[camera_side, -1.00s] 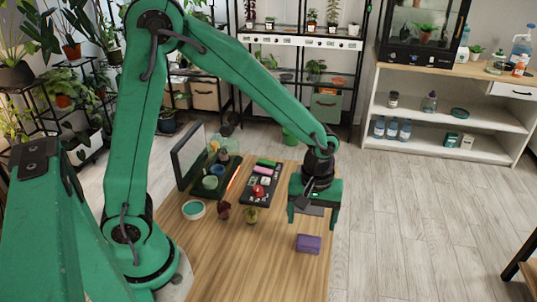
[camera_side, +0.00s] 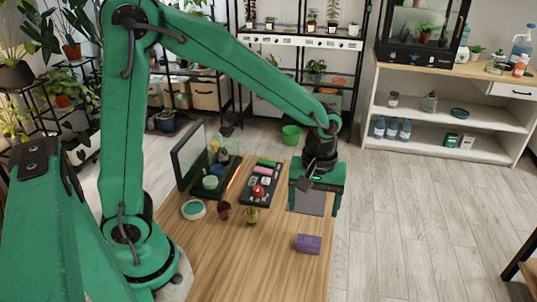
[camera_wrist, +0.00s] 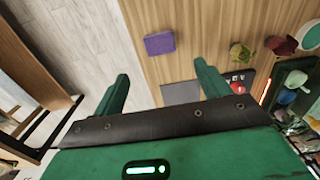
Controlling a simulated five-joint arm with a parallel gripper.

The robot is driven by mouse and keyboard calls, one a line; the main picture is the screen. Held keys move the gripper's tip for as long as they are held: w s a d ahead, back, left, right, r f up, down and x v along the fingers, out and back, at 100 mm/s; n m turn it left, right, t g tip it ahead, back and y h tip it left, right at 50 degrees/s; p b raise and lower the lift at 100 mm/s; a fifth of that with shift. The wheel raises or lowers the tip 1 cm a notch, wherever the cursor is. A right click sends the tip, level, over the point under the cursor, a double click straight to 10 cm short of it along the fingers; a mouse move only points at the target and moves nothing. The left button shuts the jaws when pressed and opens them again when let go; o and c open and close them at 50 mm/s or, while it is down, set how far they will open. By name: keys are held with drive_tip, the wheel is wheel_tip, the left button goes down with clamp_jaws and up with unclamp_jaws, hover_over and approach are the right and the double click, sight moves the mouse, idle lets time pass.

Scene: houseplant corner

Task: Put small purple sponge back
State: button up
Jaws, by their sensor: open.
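The small purple sponge (camera_side: 308,243) lies on the wooden table near its right edge, on the near side of my gripper in the side view. It also shows in the wrist view (camera_wrist: 159,43), beyond my fingertips and apart from them. My gripper (camera_side: 314,209) is open and empty, raised above the table. In the wrist view its two green fingers (camera_wrist: 163,70) are spread wide with nothing between them. A flat grey square (camera_side: 308,202) lies on the table behind the sponge, partly hidden by my gripper; the wrist view shows it between the fingers (camera_wrist: 181,93).
A black tray (camera_side: 247,198) with small coloured items is left of the grey square. A yellow-green plant (camera_side: 251,215), a dark red plant (camera_side: 223,210) and a teal-rimmed bowl (camera_side: 193,209) stand further left. The table's front (camera_side: 255,265) is clear.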

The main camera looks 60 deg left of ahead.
drive_tip(key=s+a+r+m+t, duration=0.5)
drive_tip(key=s+a+r+m, duration=0.4)
drive_tip(key=s+r, duration=0.3)
drive_tip(key=shift+s+a+t, duration=0.25)
drive_tip(key=shift+s+t, duration=0.05)
drive_tip(key=shift+s, duration=0.35)
